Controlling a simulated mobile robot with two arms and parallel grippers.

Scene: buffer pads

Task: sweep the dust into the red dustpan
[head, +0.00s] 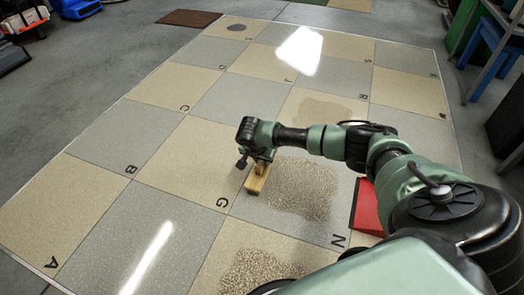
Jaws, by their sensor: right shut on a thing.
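The red dustpan (367,208) lies on the tiled floor at the right, partly hidden behind my right arm. My right gripper (257,165) is low over the floor near the middle, shut on a wooden brush (256,180). The brush is at the left edge of a patch of brown dust (303,188) on a grey tile, between the tiles marked G and N. A second dust patch (258,270) lies at the bottom, partly hidden by my arm. A fainter patch (325,108) lies farther back. My left gripper is not in view.
The floor is a checkerboard of beige and grey lettered tiles (150,190). A brown mat (190,18) lies at the back left. A blue-legged table (490,45) stands at the right edge. The left tiles are clear.

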